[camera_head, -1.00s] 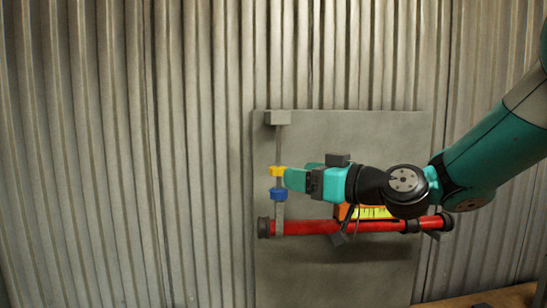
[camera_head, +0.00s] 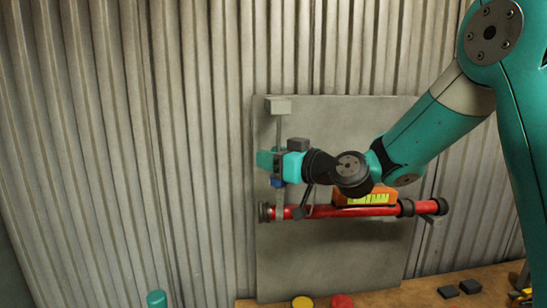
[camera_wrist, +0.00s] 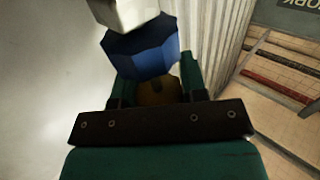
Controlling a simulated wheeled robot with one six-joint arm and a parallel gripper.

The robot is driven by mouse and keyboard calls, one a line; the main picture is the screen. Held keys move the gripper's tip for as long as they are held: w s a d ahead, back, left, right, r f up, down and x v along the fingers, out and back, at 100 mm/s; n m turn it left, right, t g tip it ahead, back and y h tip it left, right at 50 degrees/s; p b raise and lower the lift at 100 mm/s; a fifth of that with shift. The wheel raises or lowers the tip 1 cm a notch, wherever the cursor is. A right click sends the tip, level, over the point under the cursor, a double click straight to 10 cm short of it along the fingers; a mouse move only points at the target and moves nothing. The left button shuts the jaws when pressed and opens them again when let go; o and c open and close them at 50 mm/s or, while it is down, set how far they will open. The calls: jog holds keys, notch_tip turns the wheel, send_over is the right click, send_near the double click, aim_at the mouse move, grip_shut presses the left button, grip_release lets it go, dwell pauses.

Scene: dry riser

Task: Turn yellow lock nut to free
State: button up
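The yellow lock nut is hidden behind my gripper (camera_head: 267,160) in the head view. In the wrist view a dark yellow-brown part (camera_wrist: 157,92), likely this nut in shadow, sits between my two fingers (camera_wrist: 158,85). The fingers flank it closely, but I cannot tell whether they press on it. The blue nut (camera_head: 278,182) shows just below my gripper on the upright grey rod (camera_head: 279,128). It looks large and faceted in the wrist view (camera_wrist: 145,55), beyond the fingers and partly over them.
A red horizontal pipe (camera_head: 345,211) with black ends runs below, with an orange-yellow gauge-like box (camera_head: 365,198) above it. A grey panel (camera_head: 340,270) backs them on the corrugated wall. A wooden bench (camera_head: 390,299) holds yellow and red discs at the bottom.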

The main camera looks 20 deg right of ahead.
jog(key=shift+f+n+y+b, duration=0.2)
jog(key=shift+n+y+b, duration=0.15)
jog(key=shift+b, duration=0.45)
jog(key=shift+c, duration=0.3)
jog(key=shift+f+g+b, duration=0.1)
jog(key=shift+g+b, duration=0.2)
jog(key=shift+b, duration=0.3)
jog(key=n+g+y+b, duration=0.1)
jog(key=y+b, duration=0.1)
jog(key=b, duration=0.1)
jog(key=shift+f+n, duration=0.1)
jog(key=shift+n, duration=0.15)
jog(key=n+g+y+b, duration=0.2)
jog(key=shift+s+a+g+b, duration=0.15)
jog(key=shift+g+b, duration=0.15)
jog(key=shift+b, duration=0.1)
jog(key=shift+s+a+r+n+g+y+b, duration=0.1)
jog(key=shift+r+n+g+y+b, duration=0.15)
jog(key=shift+n+g+y, duration=0.3)
jog(key=shift+r+n+g+y+b, duration=0.2)
jog(key=shift+n+g+b, duration=0.15)
jog(key=shift+g, duration=0.4)
jog(key=o, duration=0.9)
